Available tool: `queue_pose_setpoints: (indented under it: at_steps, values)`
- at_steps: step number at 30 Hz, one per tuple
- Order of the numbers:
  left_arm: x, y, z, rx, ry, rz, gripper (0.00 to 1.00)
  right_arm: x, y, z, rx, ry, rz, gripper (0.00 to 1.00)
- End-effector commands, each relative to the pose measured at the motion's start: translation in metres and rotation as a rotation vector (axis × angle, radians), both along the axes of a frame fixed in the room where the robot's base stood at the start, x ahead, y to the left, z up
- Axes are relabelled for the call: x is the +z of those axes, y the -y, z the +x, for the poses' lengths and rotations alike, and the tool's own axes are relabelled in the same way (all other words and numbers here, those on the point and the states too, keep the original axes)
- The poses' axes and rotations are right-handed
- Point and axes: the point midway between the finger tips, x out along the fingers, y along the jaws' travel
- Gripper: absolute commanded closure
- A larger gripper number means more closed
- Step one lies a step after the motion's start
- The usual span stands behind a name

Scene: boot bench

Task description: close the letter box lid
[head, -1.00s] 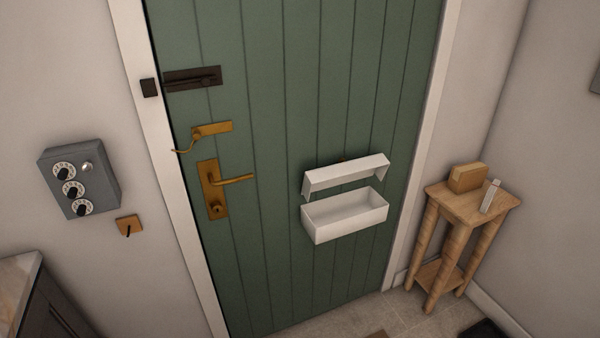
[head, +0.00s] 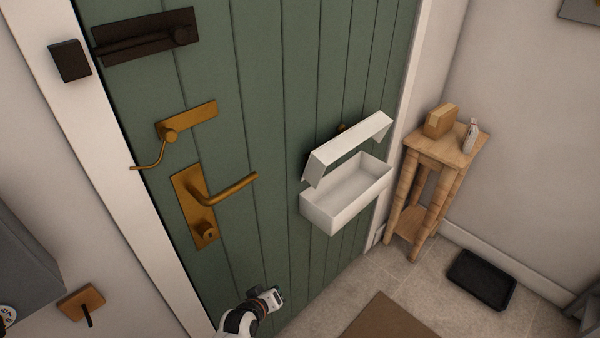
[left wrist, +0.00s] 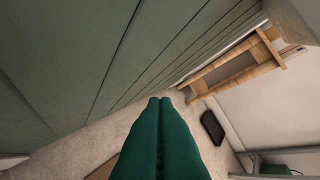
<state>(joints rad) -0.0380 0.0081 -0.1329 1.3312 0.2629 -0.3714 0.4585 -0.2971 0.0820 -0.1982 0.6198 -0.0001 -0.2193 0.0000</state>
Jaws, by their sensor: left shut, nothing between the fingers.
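The white letter box (head: 345,200) is fixed to the green door, right of the middle in the head view. Its white lid (head: 348,148) stands raised above it, with a gap that shows the hollow inside. My left arm comes in at the bottom of the head view, low in front of the door, with its end (head: 272,298) below and left of the box, apart from it. In the left wrist view my left gripper (left wrist: 160,101) shows two green fingers shut together with nothing between them. The letter box is not clear in that view. My right gripper is not in view.
A brass handle (head: 230,188), a brass latch (head: 187,120) and a dark bolt (head: 145,38) sit on the door, left of the box. A wooden stand (head: 445,150) with small items is to the right. A black tray (head: 482,280) and brown mat (head: 390,318) lie on the floor.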

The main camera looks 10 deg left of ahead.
Motion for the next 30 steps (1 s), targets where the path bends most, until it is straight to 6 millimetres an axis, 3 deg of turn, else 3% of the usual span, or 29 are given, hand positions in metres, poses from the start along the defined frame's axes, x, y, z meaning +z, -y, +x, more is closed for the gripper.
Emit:
queue_pose_setpoints:
  at_steps: [1,4,6,9,12,17,30]
  values:
    - [0.041,0.006,0.039,0.043,0.109,-0.103,1.00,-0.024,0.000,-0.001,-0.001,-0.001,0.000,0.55]
    - [0.140,0.014,0.082,0.098,0.282,-0.314,1.00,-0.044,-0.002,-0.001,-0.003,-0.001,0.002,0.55]
    - [0.202,0.015,0.094,0.111,0.380,-0.444,1.00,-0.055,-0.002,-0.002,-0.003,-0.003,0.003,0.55]
    - [0.268,0.016,0.096,0.106,0.477,-0.581,1.00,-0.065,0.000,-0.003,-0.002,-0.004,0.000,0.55]
    - [0.304,0.016,0.092,0.097,0.528,-0.658,1.00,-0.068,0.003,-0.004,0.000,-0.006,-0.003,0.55]
    - [0.323,0.018,0.098,0.091,0.550,-0.692,1.00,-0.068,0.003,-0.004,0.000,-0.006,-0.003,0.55]
    - [0.328,0.041,0.169,0.093,0.548,-0.688,1.00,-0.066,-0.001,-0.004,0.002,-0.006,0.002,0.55]
